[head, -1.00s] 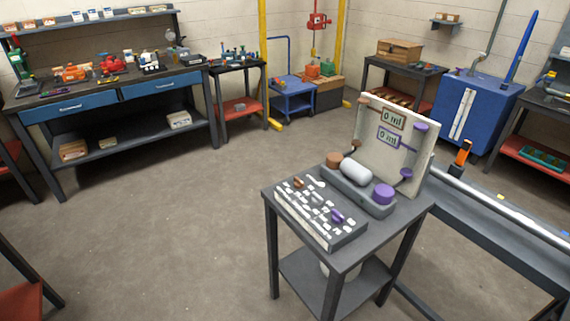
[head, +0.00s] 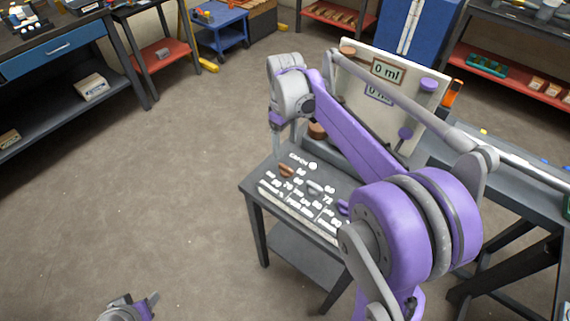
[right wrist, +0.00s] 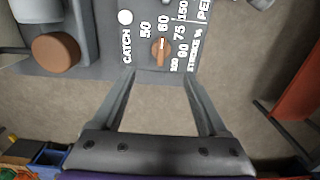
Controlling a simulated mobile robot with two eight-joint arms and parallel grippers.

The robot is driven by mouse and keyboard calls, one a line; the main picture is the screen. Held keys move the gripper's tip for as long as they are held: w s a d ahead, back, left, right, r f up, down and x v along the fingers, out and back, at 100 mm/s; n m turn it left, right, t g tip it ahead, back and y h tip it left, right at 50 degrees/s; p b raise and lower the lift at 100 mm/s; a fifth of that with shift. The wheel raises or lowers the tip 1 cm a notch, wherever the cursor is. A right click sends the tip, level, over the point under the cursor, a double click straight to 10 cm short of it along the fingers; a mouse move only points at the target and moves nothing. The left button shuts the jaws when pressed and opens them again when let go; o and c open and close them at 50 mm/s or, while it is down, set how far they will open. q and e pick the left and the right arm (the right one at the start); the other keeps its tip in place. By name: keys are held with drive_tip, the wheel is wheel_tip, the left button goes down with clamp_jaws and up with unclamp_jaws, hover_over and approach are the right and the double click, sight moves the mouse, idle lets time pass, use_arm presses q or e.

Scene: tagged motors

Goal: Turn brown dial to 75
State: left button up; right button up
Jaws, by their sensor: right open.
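The brown dial (head: 286,170) sits on the sloped panel (head: 252,186) on the small grey table. In the right wrist view the dial (right wrist: 161,52) has a bar running up and down the picture, its upper end toward 60. The 75 mark lies up and right of it.
A purple dial (head: 343,207) is partly hidden behind my right arm. A brown round cap (right wrist: 56,53) stands beside the panel. An upright board (head: 358,65) with two "0 ml" displays rises behind. A grey bench (head: 505,185) adjoins at right. The floor at left is clear.

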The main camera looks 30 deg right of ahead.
sight(286, 167)
drive_tip(key=f, duration=1)
drive_tip(key=shift+s+f, duration=0.25)
clamp_jaws()
